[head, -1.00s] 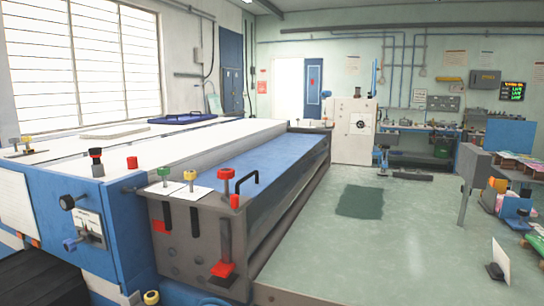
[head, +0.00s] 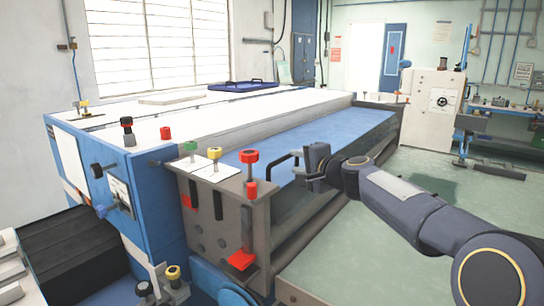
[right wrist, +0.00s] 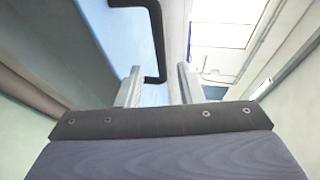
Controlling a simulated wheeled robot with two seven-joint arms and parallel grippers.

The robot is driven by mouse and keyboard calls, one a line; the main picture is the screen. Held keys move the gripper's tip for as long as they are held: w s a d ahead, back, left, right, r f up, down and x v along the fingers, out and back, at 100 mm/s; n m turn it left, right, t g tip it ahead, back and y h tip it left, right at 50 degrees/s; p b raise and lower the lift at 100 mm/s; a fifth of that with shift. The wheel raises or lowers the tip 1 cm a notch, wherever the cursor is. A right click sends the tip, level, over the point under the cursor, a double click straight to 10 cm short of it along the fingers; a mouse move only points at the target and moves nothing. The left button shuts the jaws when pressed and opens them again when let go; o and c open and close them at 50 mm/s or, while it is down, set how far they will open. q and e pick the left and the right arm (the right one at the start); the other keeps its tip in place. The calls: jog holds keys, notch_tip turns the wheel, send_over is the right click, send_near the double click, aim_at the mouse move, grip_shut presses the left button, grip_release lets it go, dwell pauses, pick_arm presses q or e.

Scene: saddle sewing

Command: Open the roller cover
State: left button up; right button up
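The roller cover (head: 335,135) is a long blue panel on top of the machine, lying flat and closed. A black bar handle (head: 280,157) stands at its near end. My right gripper (head: 310,178) is beside the right end of the handle in the head view. In the right wrist view, its two grey fingers (right wrist: 158,88) are apart, and the lower end of the black handle (right wrist: 157,45) shows in the gap between them. I cannot tell whether they touch it. My left gripper is not in view.
Red, green and yellow knobs (head: 250,157) stand on the machine's end plate, left of the handle. A red lever (head: 242,260) juts out below. The white machine top (head: 230,110) lies behind the cover. Green floor (head: 440,180) is open at right.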

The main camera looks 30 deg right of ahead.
aim_at(286, 159)
jog(key=w, duration=0.2)
jog(key=w+f+p, duration=0.1)
jog(key=w, duration=0.4)
jog(key=shift+f+p, duration=0.15)
jog(key=shift+p, duration=0.25)
jog(key=shift+c, duration=0.3)
grip_shut()
